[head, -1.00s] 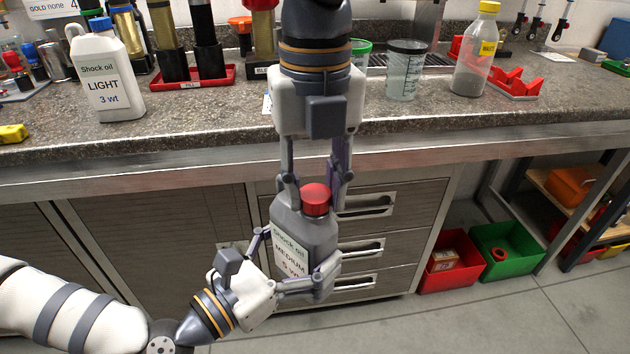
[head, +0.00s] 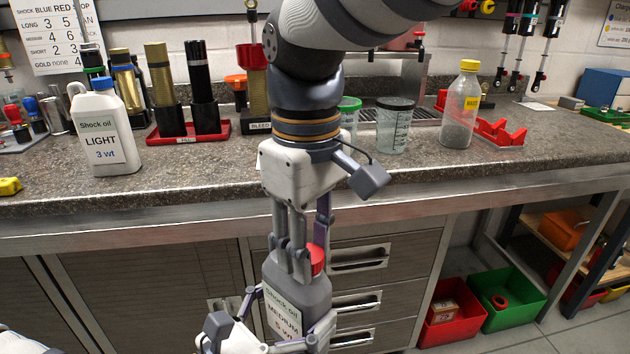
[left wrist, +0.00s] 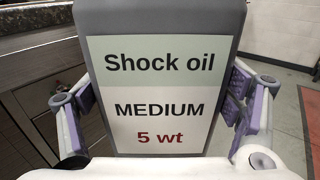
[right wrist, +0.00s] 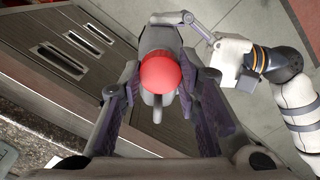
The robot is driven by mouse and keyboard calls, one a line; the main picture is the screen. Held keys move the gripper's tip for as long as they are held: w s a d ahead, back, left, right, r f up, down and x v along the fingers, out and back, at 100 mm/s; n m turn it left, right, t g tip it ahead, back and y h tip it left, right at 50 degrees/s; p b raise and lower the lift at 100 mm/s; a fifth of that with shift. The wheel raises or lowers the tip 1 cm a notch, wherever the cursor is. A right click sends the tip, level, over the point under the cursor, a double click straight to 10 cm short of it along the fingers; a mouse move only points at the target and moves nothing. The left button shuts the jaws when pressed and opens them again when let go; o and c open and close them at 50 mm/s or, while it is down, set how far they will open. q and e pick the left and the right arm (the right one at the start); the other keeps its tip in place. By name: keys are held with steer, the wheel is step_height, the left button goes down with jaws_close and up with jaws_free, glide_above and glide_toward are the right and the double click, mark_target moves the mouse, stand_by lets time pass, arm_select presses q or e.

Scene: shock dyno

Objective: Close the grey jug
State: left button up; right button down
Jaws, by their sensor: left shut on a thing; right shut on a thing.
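The grey jug (head: 297,290), labelled Shock oil MEDIUM 5 wt, is held upright in front of the bench drawers. Its label (left wrist: 155,90) fills the left wrist view. My left gripper (head: 285,335) is shut on the jug's body from below, its fingers on both sides. The red cap (head: 317,259) sits at the jug's neck; it also shows in the right wrist view (right wrist: 159,72). My right gripper (head: 305,255) points down from above and is shut on the red cap, with a finger on each side. The neck thread under the cap is hidden.
A white jug (head: 104,130) labelled LIGHT 3 wt stands on the bench top (head: 220,178). Clear cups and a yellow-capped bottle (head: 461,105) stand to the right. Red (head: 452,318) and green (head: 508,300) bins sit on the floor at right.

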steer(key=c, duration=1.2)
jaws_free()
steer(key=shift+r, duration=0.1)
step_height(320, 180, up, 4)
steer(key=shift+r, duration=0.2)
